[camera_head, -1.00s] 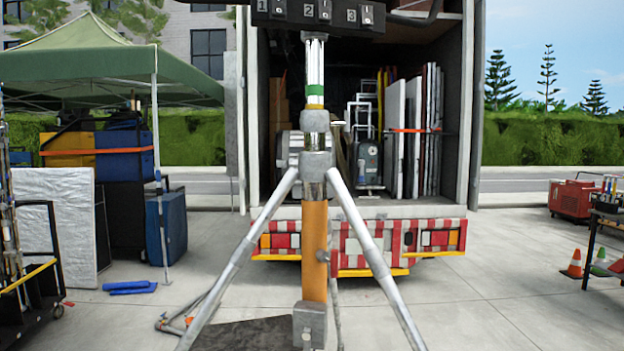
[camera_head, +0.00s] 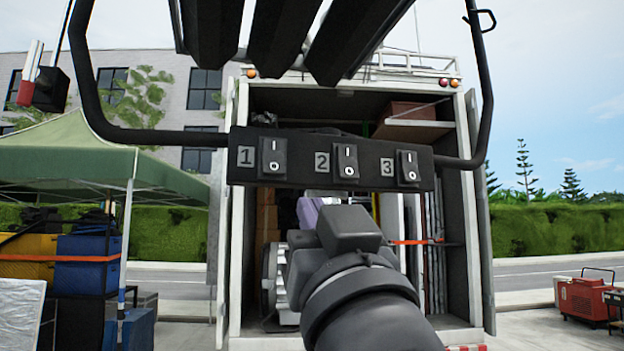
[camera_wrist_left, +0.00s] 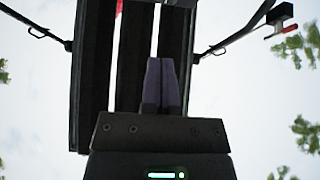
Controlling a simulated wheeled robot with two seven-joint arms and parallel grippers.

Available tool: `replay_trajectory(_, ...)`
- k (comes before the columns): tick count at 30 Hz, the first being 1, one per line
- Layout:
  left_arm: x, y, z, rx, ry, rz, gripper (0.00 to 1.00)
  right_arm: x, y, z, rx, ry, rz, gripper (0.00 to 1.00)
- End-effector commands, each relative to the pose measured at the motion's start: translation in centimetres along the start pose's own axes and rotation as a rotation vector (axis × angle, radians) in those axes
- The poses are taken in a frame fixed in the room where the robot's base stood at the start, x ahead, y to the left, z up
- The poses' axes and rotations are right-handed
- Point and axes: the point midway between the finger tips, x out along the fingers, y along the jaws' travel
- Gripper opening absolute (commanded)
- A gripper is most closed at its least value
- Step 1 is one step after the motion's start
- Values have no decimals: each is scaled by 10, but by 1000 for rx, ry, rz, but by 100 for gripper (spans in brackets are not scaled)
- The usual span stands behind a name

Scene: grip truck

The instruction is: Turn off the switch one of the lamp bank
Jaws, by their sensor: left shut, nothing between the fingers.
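The lamp bank's black switch box (camera_head: 330,160) hangs across the middle of the head view, with three rocker switches labelled 1, 2 and 3. Switch one (camera_head: 273,157) is the leftmost, marked I above and O below; I cannot tell which way its rocker is tipped. Switch two (camera_head: 345,161) and switch three (camera_head: 408,167) are to its right. My left gripper (camera_head: 316,198) is shut and empty, its tips near the box's lower edge, below and right of switch one. In the left wrist view its shut purple fingers (camera_wrist_left: 161,82) point toward the dark lamp panels (camera_wrist_left: 132,55).
A black curved yoke (camera_head: 100,110) frames the switch box, and lamp panels (camera_head: 280,35) hang above it. Behind stands an open truck (camera_head: 470,200) with cargo. A green canopy (camera_head: 90,160) is at left and a red generator (camera_head: 588,298) at right.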

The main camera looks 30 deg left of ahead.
Motion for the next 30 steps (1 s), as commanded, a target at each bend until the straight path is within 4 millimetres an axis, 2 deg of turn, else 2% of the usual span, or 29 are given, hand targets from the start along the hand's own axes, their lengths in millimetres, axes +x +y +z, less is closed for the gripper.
replay_trajectory(8,3,1,1,4,0,3,0,-2,7,6,-4,-14,11,59)
replay_trajectory(11,17,1,-1,6,1,1,0,-11,8,5,-5,-13,12,59)
replay_trajectory(23,105,1,-3,8,0,2,0,-63,8,-2,-4,-9,12,59)
replay_trajectory(30,126,2,25,7,-2,3,0,-75,7,-4,-3,-7,10,59)
